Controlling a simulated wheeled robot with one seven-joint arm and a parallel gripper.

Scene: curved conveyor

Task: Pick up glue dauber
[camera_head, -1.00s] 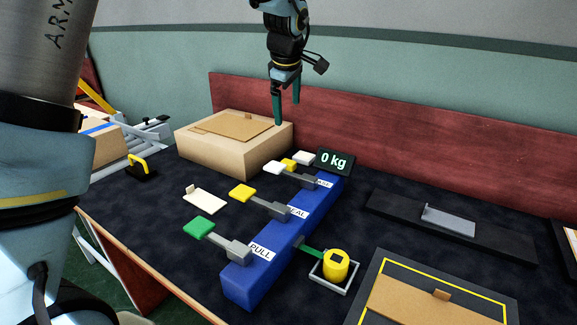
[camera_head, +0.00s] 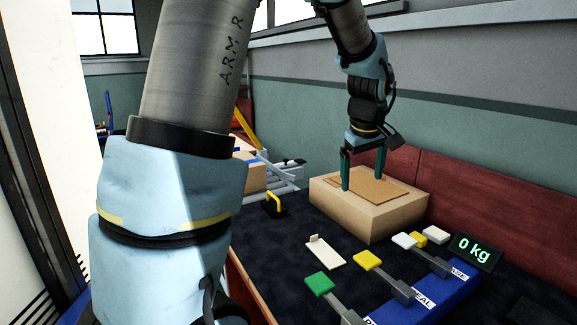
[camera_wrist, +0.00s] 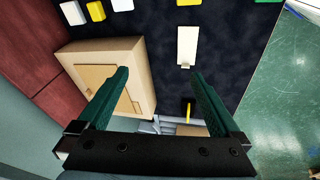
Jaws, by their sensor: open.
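No object is labelled as the glue dauber; a small black block with a yellow arched handle (camera_head: 273,203) is a possible match. It stands on the dark table left of the cardboard box, and its yellow handle also shows in the wrist view (camera_wrist: 188,108). My gripper (camera_head: 362,183) is open and empty, with its green fingers pointing down above or in front of the box. In the wrist view, my gripper (camera_wrist: 160,75) has nothing between its fingertips, and the yellow handle appears beside the right finger.
A closed cardboard box (camera_head: 372,219) stands near the red back board (camera_head: 480,200). A white plate with a tab (camera_head: 325,252) lies in front. Green (camera_head: 320,284), yellow (camera_head: 367,260) and white paddles join a blue bar (camera_head: 433,299). A roller conveyor (camera_head: 285,175) is behind left.

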